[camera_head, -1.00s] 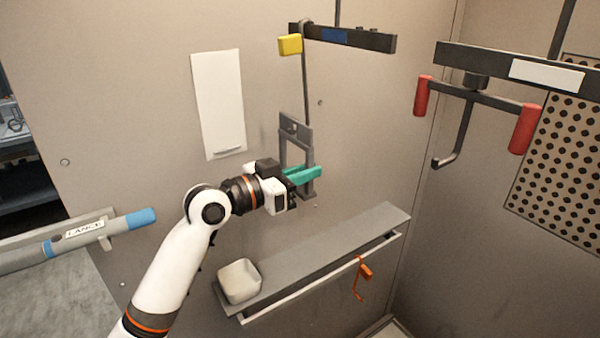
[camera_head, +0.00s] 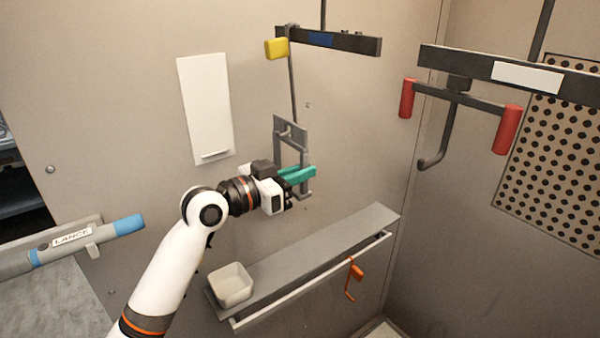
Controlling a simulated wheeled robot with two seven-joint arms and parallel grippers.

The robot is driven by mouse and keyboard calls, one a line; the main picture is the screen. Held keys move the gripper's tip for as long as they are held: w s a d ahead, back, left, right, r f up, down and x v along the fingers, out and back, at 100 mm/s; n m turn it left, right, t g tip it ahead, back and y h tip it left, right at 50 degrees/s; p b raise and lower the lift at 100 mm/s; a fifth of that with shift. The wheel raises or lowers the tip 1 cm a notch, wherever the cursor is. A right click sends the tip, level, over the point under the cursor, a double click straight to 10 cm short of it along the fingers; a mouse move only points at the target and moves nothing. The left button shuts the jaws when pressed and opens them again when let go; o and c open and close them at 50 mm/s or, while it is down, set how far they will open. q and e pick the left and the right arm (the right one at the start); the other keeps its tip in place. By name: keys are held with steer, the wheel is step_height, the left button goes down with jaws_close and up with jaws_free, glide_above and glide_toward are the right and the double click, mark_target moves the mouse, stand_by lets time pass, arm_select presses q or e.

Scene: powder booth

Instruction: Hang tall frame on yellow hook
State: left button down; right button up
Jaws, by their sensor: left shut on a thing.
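The yellow hook is a dark rod with a yellow tag (camera_head: 276,48) at its top, hanging from the dark overhead bar. Its lower end reaches down to the top of the tall frame (camera_head: 291,130), a grey upright rectangle with an open middle. I cannot tell whether the frame's top is on the hook's end or only overlaps it in the picture. My left gripper (camera_head: 300,174), with teal fingers, is shut on the lower part of the frame, and partly hides it. My right gripper is not in view.
A grey shelf (camera_head: 310,256) below holds a white bowl (camera_head: 231,286); an orange hook (camera_head: 355,274) hangs from its front rail. A double hook with red grips (camera_head: 507,130) hangs at right. The lance (camera_head: 72,240) lies at left. The wall carries a white panel (camera_head: 205,110).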

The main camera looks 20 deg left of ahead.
arm_select(q)
steer(key=shift+f+b, duration=0.5)
steer(key=shift+f, duration=0.05)
stand_by(0.4)
steer(key=c, duration=1.4)
jaws_free()
steer(key=shift+f, duration=0.1)
